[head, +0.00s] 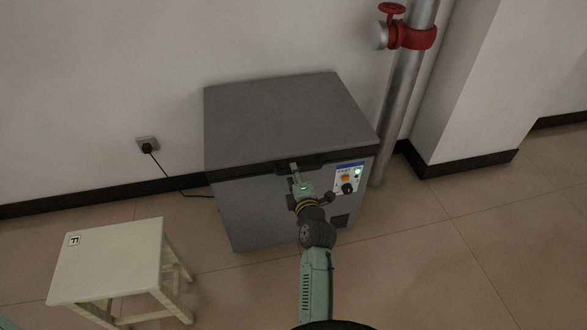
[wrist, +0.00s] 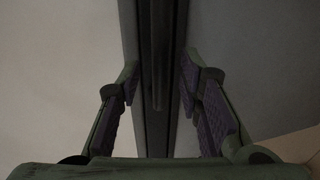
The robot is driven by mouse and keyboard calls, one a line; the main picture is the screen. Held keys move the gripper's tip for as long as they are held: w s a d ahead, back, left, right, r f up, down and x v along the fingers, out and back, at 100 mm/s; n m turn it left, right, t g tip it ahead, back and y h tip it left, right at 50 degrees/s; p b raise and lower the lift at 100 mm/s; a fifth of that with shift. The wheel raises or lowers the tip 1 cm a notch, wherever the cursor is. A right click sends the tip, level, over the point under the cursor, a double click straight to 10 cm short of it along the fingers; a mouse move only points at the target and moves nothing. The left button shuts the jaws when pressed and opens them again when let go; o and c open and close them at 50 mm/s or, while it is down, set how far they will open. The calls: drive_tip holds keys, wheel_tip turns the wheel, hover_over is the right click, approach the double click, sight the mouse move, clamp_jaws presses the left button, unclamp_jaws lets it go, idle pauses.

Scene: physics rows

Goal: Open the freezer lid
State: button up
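The grey chest freezer (head: 280,200) stands against the wall. Its flat lid (head: 280,110) lies shut on the body. A dark handle (head: 312,161) sits at the middle of the lid's front edge. My gripper (head: 293,172) is at the front of the freezer, at the left part of the handle. In the wrist view the dark handle (wrist: 160,60) runs between the two fingers of my gripper (wrist: 158,85). The fingers are spread, with a gap to the handle on both sides. Whether the fingertips reach past the handle is hard to tell.
A control panel (head: 348,180) with a knob is right of the handle. A pale stool (head: 108,262) stands at the front left. A metal pipe (head: 402,90) with a red valve rises behind the freezer's right side. A cord runs to a wall socket (head: 147,144). Floor at the right is clear.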

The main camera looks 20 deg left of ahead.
drive_tip(key=shift+x, duration=1.3)
drive_tip(key=shift+c, duration=0.4)
clamp_jaws()
